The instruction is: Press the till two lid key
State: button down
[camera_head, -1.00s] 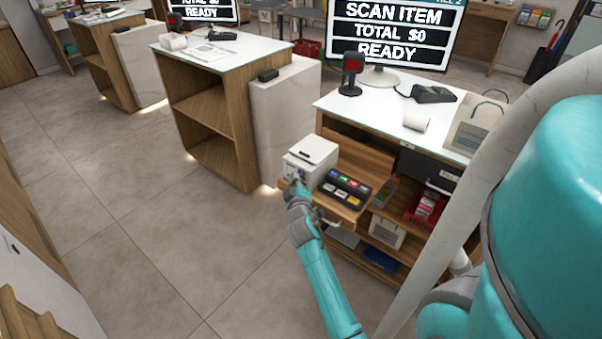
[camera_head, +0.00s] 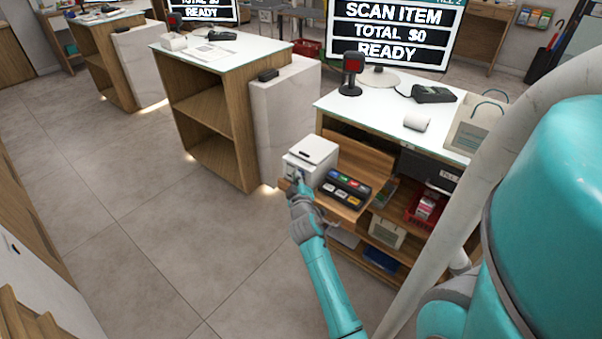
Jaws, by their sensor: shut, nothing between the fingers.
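A white box-shaped printer (camera_head: 311,159) stands on the pulled-out wooden shelf (camera_head: 350,211) of the till two counter. My gripper (camera_head: 299,184) is shut, with its tip at the printer's front face, low and to the left. I cannot tell whether the tip touches the face. The lid key is too small to make out, and my gripper covers part of the face. A black keypad (camera_head: 345,188) with coloured keys sits on the shelf just right of the printer.
The till two screen (camera_head: 392,33) reads SCAN ITEM, TOTAL $0, READY. On the countertop (camera_head: 383,106) are a red-faced scanner (camera_head: 352,73), a card terminal (camera_head: 433,93), a paper roll (camera_head: 417,122) and a bag (camera_head: 476,127). A marble-clad panel (camera_head: 284,118) stands behind the printer. Floor is clear at left.

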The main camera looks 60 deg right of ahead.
jog(key=shift+d, duration=0.25)
jog(key=shift+a, duration=0.1)
dwell(0.5)
jog(key=shift+w+a, duration=0.1)
jog(key=shift+a, duration=0.55)
jog(key=shift+w+a, duration=0.2)
jog(key=shift+a, duration=0.6)
jog(key=shift+w+a, duration=0.2)
jog(key=shift+a, duration=0.6)
jog(key=shift+w+a, duration=0.2)
jog(key=shift+a, duration=0.6)
